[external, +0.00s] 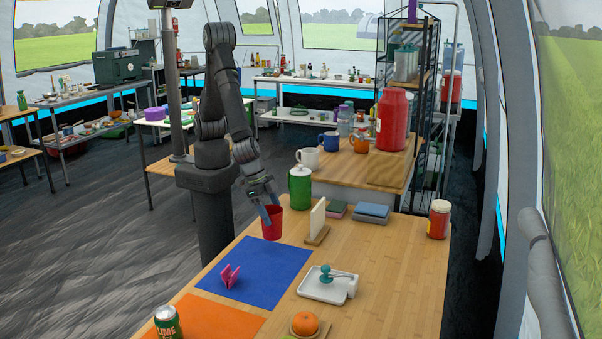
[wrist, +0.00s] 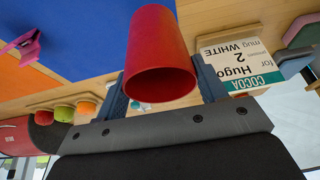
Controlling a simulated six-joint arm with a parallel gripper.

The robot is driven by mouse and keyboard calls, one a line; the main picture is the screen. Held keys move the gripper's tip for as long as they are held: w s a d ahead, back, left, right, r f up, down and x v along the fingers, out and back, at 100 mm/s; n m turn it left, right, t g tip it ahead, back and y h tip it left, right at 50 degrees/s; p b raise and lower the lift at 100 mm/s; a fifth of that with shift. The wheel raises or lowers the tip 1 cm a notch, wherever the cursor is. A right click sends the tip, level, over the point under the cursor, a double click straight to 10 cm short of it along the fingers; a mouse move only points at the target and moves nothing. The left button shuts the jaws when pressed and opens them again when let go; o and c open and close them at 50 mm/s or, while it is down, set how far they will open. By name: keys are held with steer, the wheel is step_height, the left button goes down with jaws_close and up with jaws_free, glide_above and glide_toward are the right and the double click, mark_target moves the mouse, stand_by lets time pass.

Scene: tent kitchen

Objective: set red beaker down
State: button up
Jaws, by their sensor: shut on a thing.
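The red beaker (external: 272,224) is in my gripper (external: 270,212), near the far edge of the wooden table. In the wrist view the red beaker (wrist: 162,60) sits between the two fingers of my gripper (wrist: 165,85), which are shut on it. In the external view it looks upright, just beyond the far corner of the blue mat. I cannot tell whether its base touches the table or is slightly above it.
The blue mat (external: 262,268) holds a pink folded item (external: 230,276). A card on a wooden stand (external: 317,222) and a green canister (external: 300,187) stand close right of the beaker. A white tray (external: 322,289) lies nearer. An orange mat (external: 215,321) is in front.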

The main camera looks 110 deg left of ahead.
mark_target(274, 223)
steer(key=shift+w+a+f, duration=0.1)
steer(key=shift+w+f, duration=0.1)
steer(key=shift+w, duration=0.05)
steer(key=shift+f, duration=1.95)
steer(key=shift+f, duration=0.2)
steer(key=o, duration=1)
steer(key=shift+r, duration=0.1)
steer(key=v, duration=1.2)
steer(key=shift+r, duration=0.1)
